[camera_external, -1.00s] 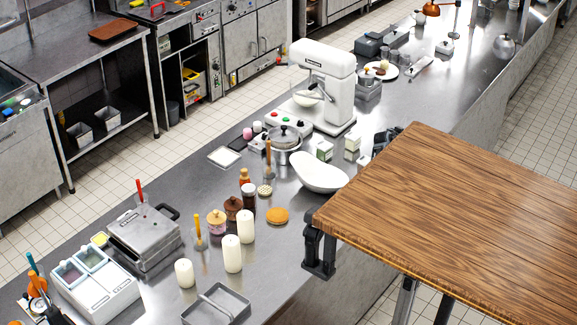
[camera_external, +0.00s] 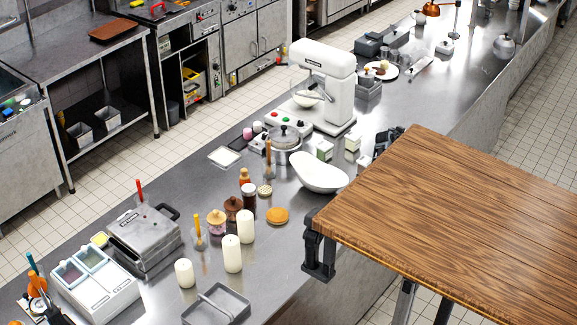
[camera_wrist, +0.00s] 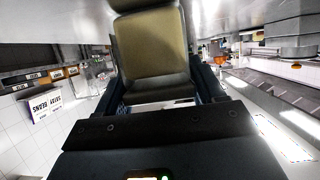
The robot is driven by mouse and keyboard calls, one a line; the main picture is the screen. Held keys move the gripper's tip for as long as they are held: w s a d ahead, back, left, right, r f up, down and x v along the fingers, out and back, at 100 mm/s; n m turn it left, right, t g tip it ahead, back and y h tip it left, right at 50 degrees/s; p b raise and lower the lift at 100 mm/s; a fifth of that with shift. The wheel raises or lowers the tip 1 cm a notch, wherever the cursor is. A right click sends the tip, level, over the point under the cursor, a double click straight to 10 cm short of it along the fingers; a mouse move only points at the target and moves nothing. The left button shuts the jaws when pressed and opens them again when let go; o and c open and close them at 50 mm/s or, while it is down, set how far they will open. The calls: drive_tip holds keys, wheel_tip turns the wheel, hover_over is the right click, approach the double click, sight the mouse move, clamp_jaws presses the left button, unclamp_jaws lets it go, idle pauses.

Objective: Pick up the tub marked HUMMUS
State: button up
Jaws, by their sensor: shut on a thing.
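In the wrist view a beige, olive-tinted tub-like thing (camera_wrist: 155,48) fills the space between the dark fingers of my gripper (camera_wrist: 157,90). The fingers are shut on its sides. No lettering shows on the face turned to the camera, so I cannot read whether it is marked HUMMUS. In the external view a dark shape that looks like my gripper (camera_external: 387,139) is at the far edge of the wooden top, beside the small green-and-white cartons. The held thing cannot be made out there.
A wooden top (camera_external: 460,220) covers the right foreground. Cartons (camera_external: 324,150), a white bowl (camera_external: 318,174), a pot (camera_external: 284,140) and a white mixer (camera_external: 324,85) stand close by on the steel counter. White candles (camera_external: 232,254) stand nearer the front.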

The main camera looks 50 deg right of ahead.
drive_tip(key=shift+c, duration=0.9)
